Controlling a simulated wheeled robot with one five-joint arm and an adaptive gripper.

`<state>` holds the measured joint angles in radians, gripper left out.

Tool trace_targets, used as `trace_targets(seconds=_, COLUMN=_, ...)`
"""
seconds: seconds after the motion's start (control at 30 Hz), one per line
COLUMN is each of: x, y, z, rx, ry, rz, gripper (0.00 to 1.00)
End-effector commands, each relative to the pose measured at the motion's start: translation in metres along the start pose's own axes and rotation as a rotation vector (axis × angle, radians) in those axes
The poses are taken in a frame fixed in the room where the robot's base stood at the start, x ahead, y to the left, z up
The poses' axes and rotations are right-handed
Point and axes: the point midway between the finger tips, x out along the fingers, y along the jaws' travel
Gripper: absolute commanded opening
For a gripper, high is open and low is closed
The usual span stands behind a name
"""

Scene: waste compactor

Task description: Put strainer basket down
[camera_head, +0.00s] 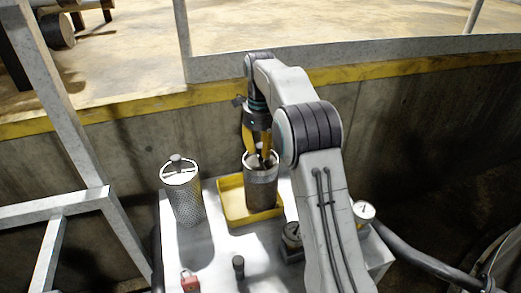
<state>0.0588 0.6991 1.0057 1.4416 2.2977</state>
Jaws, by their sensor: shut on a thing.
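A dark grey cylindrical strainer basket (262,187) with a pale rim is at a yellow tray (230,203) on the white top of a unit. My gripper (258,153) points down from above, its yellow fingers at the basket's open top. It is shut on the basket, at what looks like the handle across the rim; the fingertips are partly hidden. The basket is upright. I cannot tell whether its base touches the tray floor. A second, lighter mesh basket (187,203) with a white rim and top knob stands to the left, apart from the gripper.
A red padlock-like part (190,281) and a black knob (238,265) are at the front of the white top (215,250). Gauges (363,211) are at the right. Grey railings (75,150) are at left, a concrete wall with a yellow edge (160,103) behind.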

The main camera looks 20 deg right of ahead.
Motion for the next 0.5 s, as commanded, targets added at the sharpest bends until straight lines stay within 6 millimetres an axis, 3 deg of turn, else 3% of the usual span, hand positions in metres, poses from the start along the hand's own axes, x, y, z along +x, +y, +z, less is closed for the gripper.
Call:
trace_targets(seconds=0.37, x=0.0007, y=-0.0002, z=0.0002, rx=0.0, ry=-0.002, rz=-0.002, gripper=0.0)
trace_targets(seconds=0.4, x=0.0016, y=0.0, z=0.0, rx=0.0, ry=0.0, rz=0.0, gripper=0.28)
trace_targets(seconds=0.5, x=0.0015, y=0.0, z=0.0, rx=0.0, ry=0.0, rz=0.0, gripper=0.37)
